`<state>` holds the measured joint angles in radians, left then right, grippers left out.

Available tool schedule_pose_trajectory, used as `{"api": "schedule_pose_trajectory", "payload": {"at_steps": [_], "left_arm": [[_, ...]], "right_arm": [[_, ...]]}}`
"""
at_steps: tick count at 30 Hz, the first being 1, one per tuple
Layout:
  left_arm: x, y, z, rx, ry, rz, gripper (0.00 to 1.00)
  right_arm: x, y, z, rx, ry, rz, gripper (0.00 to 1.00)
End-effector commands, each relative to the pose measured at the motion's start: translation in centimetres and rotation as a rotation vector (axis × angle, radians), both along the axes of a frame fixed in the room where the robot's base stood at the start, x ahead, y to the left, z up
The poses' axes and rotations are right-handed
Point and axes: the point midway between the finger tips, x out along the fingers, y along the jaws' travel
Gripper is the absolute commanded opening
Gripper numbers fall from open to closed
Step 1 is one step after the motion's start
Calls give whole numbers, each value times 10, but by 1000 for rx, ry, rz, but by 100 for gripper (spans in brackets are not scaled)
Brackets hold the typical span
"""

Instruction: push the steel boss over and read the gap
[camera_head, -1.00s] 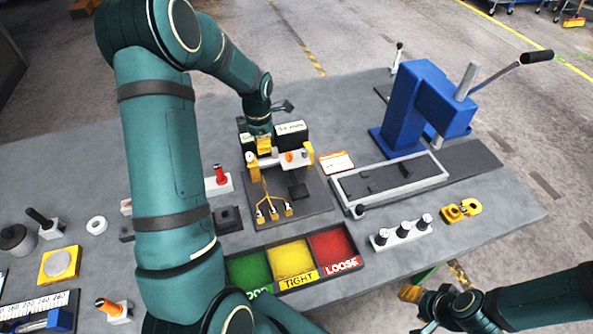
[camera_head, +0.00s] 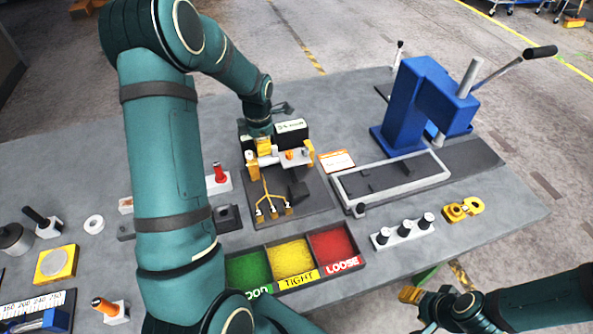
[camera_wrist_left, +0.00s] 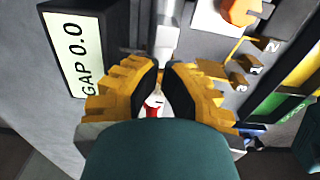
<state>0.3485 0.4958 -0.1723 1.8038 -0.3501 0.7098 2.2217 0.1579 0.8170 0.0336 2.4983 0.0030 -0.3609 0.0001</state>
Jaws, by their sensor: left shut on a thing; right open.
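The gauge fixture (camera_head: 318,205) is a dark plate near the middle of the bench, with yellow prongs (camera_head: 272,205) and a pale block with an orange knob (camera_head: 290,155). My left gripper (camera_head: 266,150) is at its back left, its yellow fingers shut on a pale grey metal part, apparently the steel boss (camera_wrist_left: 167,35); the fingers hide much of it. The readout (camera_wrist_left: 80,52) in the left wrist view shows GAP 0.0. My right gripper (camera_head: 416,308) is open and empty, off the bench's front edge.
A three-part tray with green, yellow and red (camera_head: 334,245) bins stands in front of the fixture. A blue press (camera_head: 405,110) with a long lever stands back right. A grey-rimmed tray (camera_head: 395,180) and a white block with pegs (camera_head: 404,234) lie to the right.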

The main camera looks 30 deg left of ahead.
Motion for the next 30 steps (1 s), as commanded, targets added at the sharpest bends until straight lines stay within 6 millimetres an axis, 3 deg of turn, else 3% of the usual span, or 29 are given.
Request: {"api": "schedule_pose_trajectory", "payload": {"at_steps": [13,30], "left_arm": [[0,0,-18,0,0,0,0],[0,0,-18,-1,-1,0,0]], "right_arm": [[0,0,-14,0,0,0,47],[0,0,-14,0,0,0,47]]}}
